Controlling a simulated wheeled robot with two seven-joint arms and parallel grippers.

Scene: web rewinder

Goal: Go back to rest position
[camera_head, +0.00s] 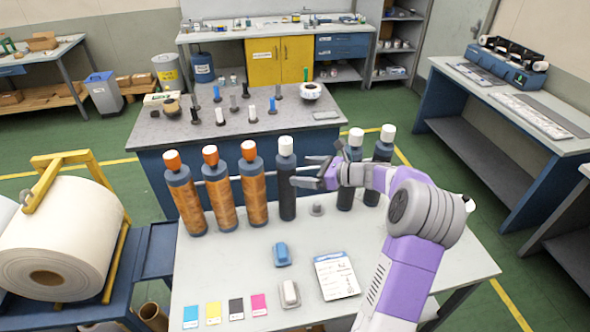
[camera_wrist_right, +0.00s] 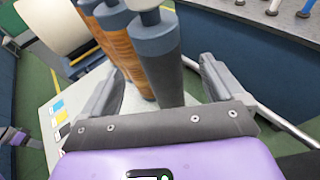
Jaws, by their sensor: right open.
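My right gripper (camera_head: 310,171) is open over the back part of the pale table. Its fingers point left toward a dark bottle with a white cap (camera_head: 287,182). In the right wrist view that dark bottle (camera_wrist_right: 163,65) stands upright in front of the gap between the open fingers (camera_wrist_right: 160,88). Nothing is gripped; whether a finger touches the bottle I cannot tell. Several orange-brown bottles (camera_head: 222,190) stand in a row to the left, and two more dark bottles (camera_head: 382,158) stand behind my right arm.
The pale table (camera_head: 225,270) also holds a small grey knob (camera_head: 317,209), a blue block (camera_head: 282,254), a white block (camera_head: 290,293), a printed card (camera_head: 336,275) and colour cards (camera_head: 213,314). A large white roll (camera_head: 75,235) is at left. A grey workbench (camera_head: 165,130) stands behind.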

